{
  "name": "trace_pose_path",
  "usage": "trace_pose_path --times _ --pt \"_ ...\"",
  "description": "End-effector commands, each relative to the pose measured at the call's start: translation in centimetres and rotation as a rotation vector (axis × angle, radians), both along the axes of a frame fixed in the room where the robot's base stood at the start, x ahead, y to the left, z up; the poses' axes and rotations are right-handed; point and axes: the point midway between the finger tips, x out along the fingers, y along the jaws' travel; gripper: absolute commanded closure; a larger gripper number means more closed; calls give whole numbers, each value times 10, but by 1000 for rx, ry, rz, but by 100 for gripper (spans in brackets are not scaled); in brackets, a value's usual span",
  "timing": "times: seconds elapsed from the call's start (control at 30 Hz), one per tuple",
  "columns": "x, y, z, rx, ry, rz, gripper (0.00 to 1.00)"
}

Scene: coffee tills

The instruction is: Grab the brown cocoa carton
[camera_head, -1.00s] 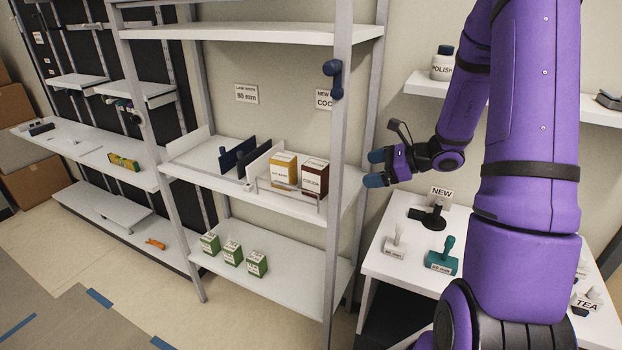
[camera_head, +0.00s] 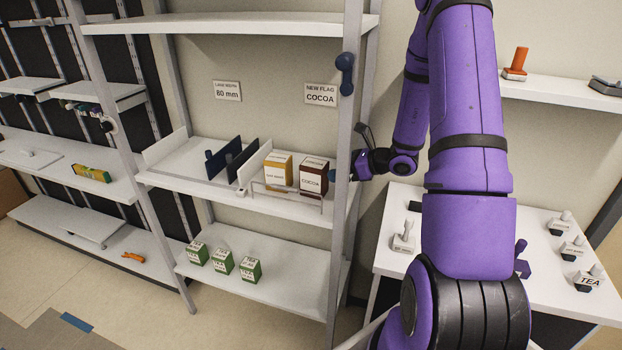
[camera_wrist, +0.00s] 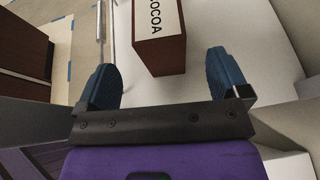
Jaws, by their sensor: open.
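The brown cocoa carton (camera_head: 313,177) stands upright on the middle shelf, at the right end of the row, behind a low wire rail. It has a white label and a pale top. In the wrist view the cocoa carton (camera_wrist: 159,52) lies ahead of my gripper (camera_wrist: 165,78), roughly between and just beyond the two blue fingertips. My gripper is open with nothing in it. In the head view my gripper (camera_head: 354,172) is just right of the carton, by the shelf's right post, which partly hides it.
A yellow carton (camera_head: 278,170) stands directly left of the cocoa carton. The wire rail (camera_head: 287,192) runs in front of both. Dark dividers (camera_head: 233,158) stand further left. The upright post (camera_head: 343,140) is close to my gripper. Green tea boxes (camera_head: 223,260) sit on the shelf below.

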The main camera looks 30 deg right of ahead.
Motion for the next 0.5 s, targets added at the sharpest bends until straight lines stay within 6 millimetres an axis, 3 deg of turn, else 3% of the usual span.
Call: trace_pose_path --times 0.13,0.5 --pt "16 10 -8 0 1 2 6" --pt "34 23 -19 1 0 2 6"
